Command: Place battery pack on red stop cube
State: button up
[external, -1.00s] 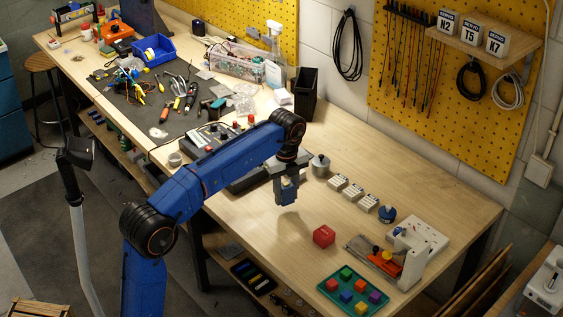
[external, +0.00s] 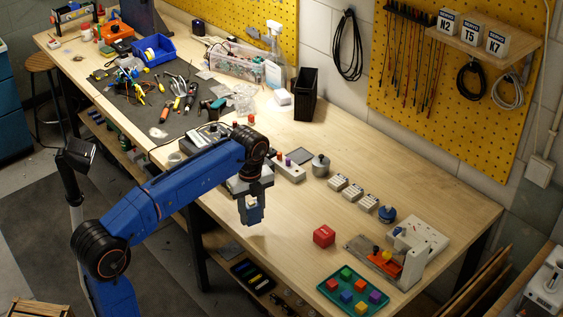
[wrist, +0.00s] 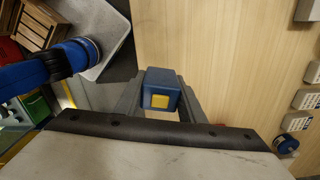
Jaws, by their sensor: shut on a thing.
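The red stop cube (external: 324,236) sits on the wooden bench right of my gripper, near the front edge. My gripper (external: 250,220) points down over the bench near its front edge and is shut on the battery pack (external: 252,211). In the wrist view, the pack (wrist: 160,81) is a dark blue block with a yellow square on its end, between the two grey fingers of my gripper (wrist: 160,98). The pack is held above the bench, apart from the red cube.
A green tray (external: 325,287) of small coloured cubes lies right of the red cube. An orange-and-grey fixture (external: 388,262) and a white socket box (external: 424,238) stand behind it. A grey metal cylinder (external: 320,166) and several white blocks (external: 352,191) stand farther back.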

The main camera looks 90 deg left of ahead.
jog(key=w+r+n, duration=0.1)
jog(key=w+r, duration=0.4)
jog(key=w, duration=0.5)
jog(key=n, duration=0.1)
send_near(325, 231)
notch_tip(325, 231, down, 6)
jog(key=shift+s+f, duration=0.1)
jog(key=shift+f, duration=0.05)
jog(key=o, duration=1.1)
notch_tip(325, 231, up, 12)
jog(key=shift+d, duration=0.1)
